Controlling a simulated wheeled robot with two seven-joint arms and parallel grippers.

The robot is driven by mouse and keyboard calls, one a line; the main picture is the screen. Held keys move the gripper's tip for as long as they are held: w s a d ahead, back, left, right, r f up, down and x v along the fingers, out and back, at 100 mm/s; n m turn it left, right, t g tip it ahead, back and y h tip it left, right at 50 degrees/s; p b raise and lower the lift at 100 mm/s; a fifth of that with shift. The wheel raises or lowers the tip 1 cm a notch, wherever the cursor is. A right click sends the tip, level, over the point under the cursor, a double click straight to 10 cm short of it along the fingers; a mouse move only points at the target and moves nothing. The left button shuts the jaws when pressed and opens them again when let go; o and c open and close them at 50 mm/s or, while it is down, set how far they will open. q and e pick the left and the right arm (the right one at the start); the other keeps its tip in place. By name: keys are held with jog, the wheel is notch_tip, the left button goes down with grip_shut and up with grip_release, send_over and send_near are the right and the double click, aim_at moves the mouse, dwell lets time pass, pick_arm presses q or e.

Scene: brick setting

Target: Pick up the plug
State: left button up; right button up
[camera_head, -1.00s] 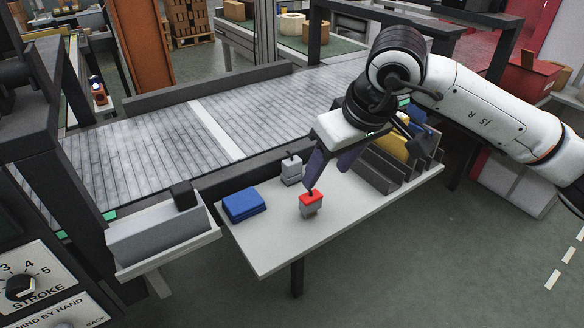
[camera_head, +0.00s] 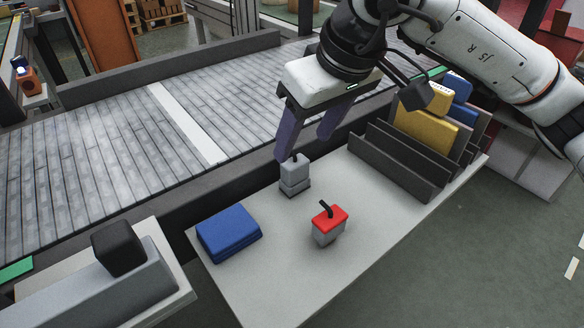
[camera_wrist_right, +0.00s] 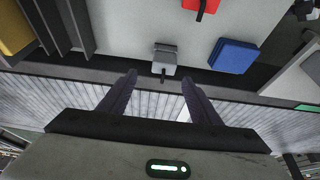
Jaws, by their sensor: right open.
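Two small plug-like pieces with black stems stand upright on the light table (camera_head: 290,285). One is all grey (camera_head: 294,178); the other has a red top over a grey body (camera_head: 329,224), nearer the front. I cannot tell which one the task calls the plug. My right gripper (camera_head: 303,148) is open and empty, its dark fingers pointing down just behind and above the grey piece. In the right wrist view the grey piece (camera_wrist_right: 164,60) lies just beyond the fingertips (camera_wrist_right: 158,73), roughly in line with the gap. My left gripper is not in view.
A blue flat stack (camera_head: 229,233) lies left of the pieces. A dark slotted rack (camera_head: 400,170) with yellow and blue items stands at the table's right. A roller conveyor (camera_head: 110,150) runs behind. A grey box with a black block (camera_head: 118,248) is at the left.

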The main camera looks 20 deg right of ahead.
aim_at(295, 162)
jog(key=x, duration=0.4)
jog(key=s+x, duration=0.1)
jog(key=x, duration=0.2)
jog(key=shift+a+f, duration=0.1)
jog(key=shift+a, duration=0.05)
jog(key=c, duration=1.1)
jog(key=shift+c, duration=0.2)
